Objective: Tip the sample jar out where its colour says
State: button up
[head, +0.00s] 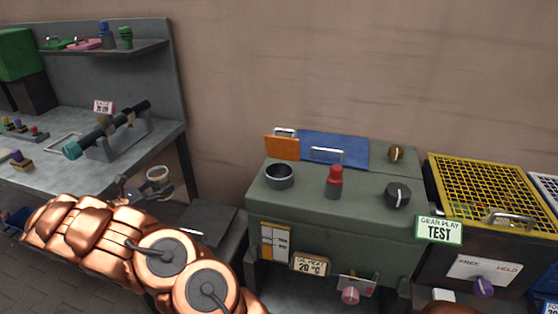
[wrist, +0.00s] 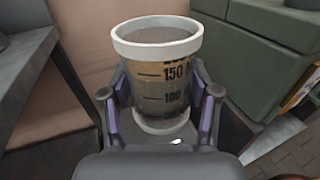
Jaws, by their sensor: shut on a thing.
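The sample jar (wrist: 160,85) stands upright between the fingers of my gripper (wrist: 160,110) in the wrist view. It is clear with a white rim and base, marks at 100 and 150, and brownish contents. My gripper is shut on it. In the head view the jar (head: 158,175) and my gripper (head: 150,190) are small, between the grey bench and the green cabinet. A dark round bowl (head: 279,175) sits on the green cabinet top. An orange flap (head: 282,147) and a blue flap (head: 334,149), each with a handle, are at the cabinet's back.
The green cabinet (head: 340,225) also carries a red knob (head: 334,182) and a black dial (head: 398,195). Right of it is a yellow mesh cover (head: 490,190) with a "GEAR PLAY TEST" sign (head: 438,230). A grey bench (head: 90,160) holding a shaft (head: 110,130) is at left.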

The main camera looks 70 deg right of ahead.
jog(key=s+d+r+m+g+y+p, duration=0.3)
jog(key=s+d+r+p, duration=0.1)
jog(key=s, duration=0.4)
jog(key=s+d+r+m+g+y+p, duration=0.2)
jog(key=s+d+r+m+g+p, duration=0.1)
jog(key=s+d+p, duration=0.4)
jog(key=s+d+r+m+g+y+p, duration=0.3)
jog(key=s+d+r+g+p, duration=0.2)
jog(key=s+d, duration=0.4)
jog(key=shift+s+r+y+p, duration=0.3)
jog(key=shift+s+r+p, duration=0.4)
jog(key=shift+r, duration=0.2)
jog(key=shift+d, duration=0.1)
notch_tip(320, 180, up, 8)
jog(key=s+a+m+t, duration=0.2)
jog(key=m, duration=0.3)
jog(key=shift+s+r+m, duration=0.25)
jog(key=shift+s+m, duration=0.05)
jog(key=shift+s+a+r+m+t, duration=0.1)
jog(key=shift+s+a+m+t, duration=0.2)
jog(key=shift+a+m, duration=0.1)
